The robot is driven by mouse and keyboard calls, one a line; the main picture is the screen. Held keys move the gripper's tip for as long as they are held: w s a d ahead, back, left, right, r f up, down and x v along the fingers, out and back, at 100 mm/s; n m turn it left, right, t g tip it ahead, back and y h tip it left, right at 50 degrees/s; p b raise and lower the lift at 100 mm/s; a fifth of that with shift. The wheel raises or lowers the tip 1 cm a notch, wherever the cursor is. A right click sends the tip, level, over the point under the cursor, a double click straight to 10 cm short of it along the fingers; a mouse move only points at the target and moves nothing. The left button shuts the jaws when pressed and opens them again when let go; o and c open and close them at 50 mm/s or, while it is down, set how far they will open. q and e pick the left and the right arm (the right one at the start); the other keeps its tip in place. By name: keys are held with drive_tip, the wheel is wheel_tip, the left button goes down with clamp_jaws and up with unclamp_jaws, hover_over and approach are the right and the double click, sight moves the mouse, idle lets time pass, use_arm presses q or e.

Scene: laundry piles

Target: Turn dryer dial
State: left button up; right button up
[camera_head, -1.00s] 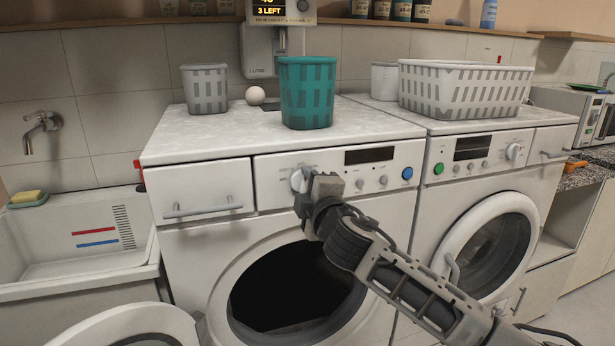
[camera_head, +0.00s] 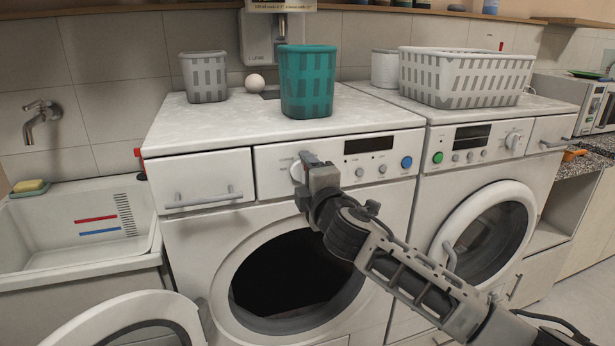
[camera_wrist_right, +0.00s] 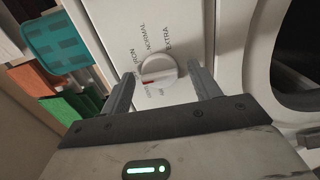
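The dryer dial (camera_head: 297,172) is a round white knob at the left of the front panel of the left machine (camera_head: 275,187). In the right wrist view the dial (camera_wrist_right: 158,69) has a red mark, with printed words around it including IRON, NORMAL and EXTRA. My right gripper (camera_head: 309,160) is at the dial and covers part of it in the head view. In the right wrist view its two fingers (camera_wrist_right: 161,76) stand apart, one on each side of the dial, with visible gaps; I see no clear contact. My left gripper is not in view.
The left machine's round door (camera_head: 130,322) hangs open at lower left. A teal basket (camera_head: 307,85), a grey basket (camera_head: 204,78) and a white ball (camera_head: 254,81) stand on top. A large white basket (camera_head: 465,78) is on the right machine. A sink (camera_head: 50,240) is at left.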

drive_tip(key=shift+s, duration=0.15)
drive_tip(key=b+v, duration=0.1)
drive_tip(key=v, duration=1.4)
drive_tip(key=shift+s, duration=0.3)
drive_tip(key=shift+d+r, duration=0.1)
drive_tip(key=shift+d, duration=0.05)
